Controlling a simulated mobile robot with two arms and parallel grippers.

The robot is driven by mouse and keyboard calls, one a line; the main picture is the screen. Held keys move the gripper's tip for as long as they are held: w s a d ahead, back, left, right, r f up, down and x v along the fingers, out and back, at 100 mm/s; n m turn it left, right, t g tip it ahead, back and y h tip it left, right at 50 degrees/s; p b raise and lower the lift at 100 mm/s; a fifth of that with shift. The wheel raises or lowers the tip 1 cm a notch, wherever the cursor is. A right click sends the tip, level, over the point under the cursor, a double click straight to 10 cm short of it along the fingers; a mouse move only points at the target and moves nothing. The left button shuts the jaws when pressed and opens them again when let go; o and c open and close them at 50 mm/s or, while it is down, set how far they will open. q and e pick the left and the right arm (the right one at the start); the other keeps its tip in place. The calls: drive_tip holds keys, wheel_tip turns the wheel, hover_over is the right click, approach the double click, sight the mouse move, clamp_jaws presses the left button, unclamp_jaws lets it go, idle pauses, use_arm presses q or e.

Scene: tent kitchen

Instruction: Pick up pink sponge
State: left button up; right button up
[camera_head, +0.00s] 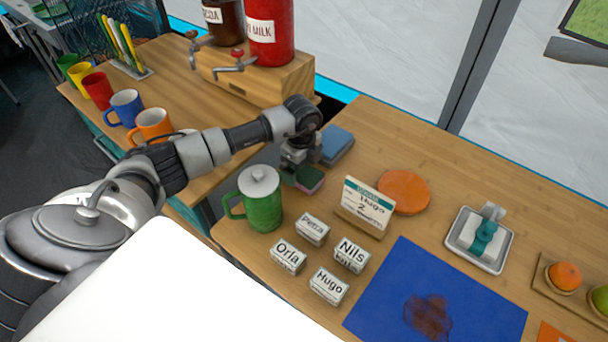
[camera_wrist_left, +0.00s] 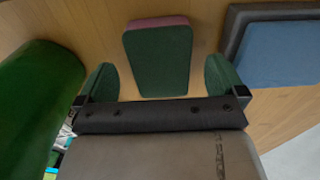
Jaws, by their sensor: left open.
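The pink sponge (camera_head: 310,180) lies on the wooden table with a dark green upper face and a pink edge. It also shows in the left wrist view (camera_wrist_left: 158,58), its pink edge at the far end. My left gripper (camera_head: 299,169) is just over the sponge and hides part of it in the head view. In the left wrist view its two green-padded fingertips (camera_wrist_left: 161,80) are spread apart, one on each side of the sponge's near end, with gaps between. Nothing is held. My right gripper is in neither view.
A green lidded mug (camera_head: 261,205) stands close by on the left. A blue block on a dark tray (camera_head: 336,143) is behind right. A menu card (camera_head: 366,207), name blocks (camera_head: 313,229) and an orange disc (camera_head: 404,191) stand to the right.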

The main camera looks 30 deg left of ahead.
use_arm(q)
wheel_tip(320, 180, down, 2)
drive_tip(key=shift+f, duration=0.2)
drive_tip(key=c, duration=1)
drive_tip(key=shift+r, duration=0.1)
